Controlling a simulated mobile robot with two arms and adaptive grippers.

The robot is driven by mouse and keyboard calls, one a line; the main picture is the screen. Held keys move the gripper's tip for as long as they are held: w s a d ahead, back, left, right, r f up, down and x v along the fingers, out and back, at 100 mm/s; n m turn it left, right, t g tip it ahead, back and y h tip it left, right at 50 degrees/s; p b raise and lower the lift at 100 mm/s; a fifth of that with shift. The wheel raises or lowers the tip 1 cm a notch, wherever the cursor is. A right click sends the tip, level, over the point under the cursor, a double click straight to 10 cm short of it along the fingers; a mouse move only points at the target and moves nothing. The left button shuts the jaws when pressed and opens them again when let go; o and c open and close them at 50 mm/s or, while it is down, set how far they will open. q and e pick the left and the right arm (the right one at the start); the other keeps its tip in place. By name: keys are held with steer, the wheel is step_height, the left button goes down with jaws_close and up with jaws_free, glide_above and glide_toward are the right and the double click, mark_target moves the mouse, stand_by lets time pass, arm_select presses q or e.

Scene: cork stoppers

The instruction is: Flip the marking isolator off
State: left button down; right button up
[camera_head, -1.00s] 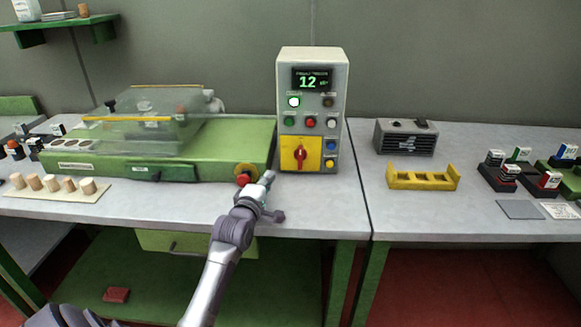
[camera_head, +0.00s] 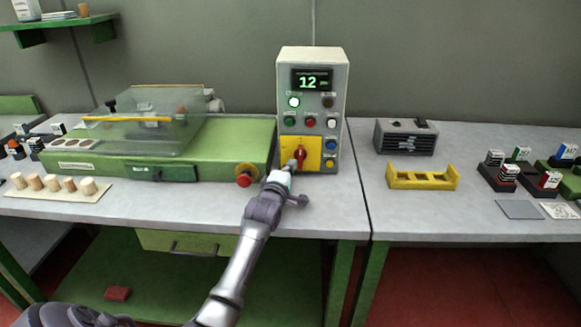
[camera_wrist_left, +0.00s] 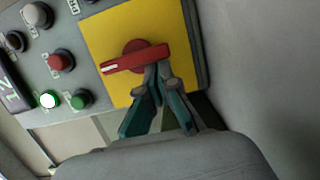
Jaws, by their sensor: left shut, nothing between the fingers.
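The marking isolator is a red rotary handle (camera_head: 300,155) on a yellow plate (camera_head: 314,147), low on the front of a beige control box (camera_head: 312,75). In the head view the handle looks upright. The left wrist view shows the red handle (camera_wrist_left: 135,58) lying across the yellow plate (camera_wrist_left: 180,25), a white mark at one end. My left gripper (camera_head: 291,165) is shut and empty, its fingertips (camera_wrist_left: 158,70) at the handle's edge near the hub. They seem to touch it, but contact is hard to confirm. My right gripper is out of view.
A red mushroom button (camera_head: 243,179) sits on the green machine (camera_head: 225,140) left of my gripper. Several buttons and a lit green lamp (camera_head: 294,102) are above the plate. A yellow rack (camera_head: 422,178) stands to the right. The bench before the box is mostly clear.

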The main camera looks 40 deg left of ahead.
arm_select(q)
steer(key=shift+d+f+n, duration=0.1)
steer(key=shift+f+n, duration=0.05)
steer(key=shift+n, duration=0.65)
steer(key=shift+w+d+f+p, duration=0.35)
steer(key=shift+d+f+p, duration=0.05)
steer(key=shift+d+p, duration=0.2)
stand_by(0.5)
steer(key=shift+a, duration=0.1)
stand_by(0.3)
steer(key=v, duration=1.2)
steer(key=shift+f, duration=0.2)
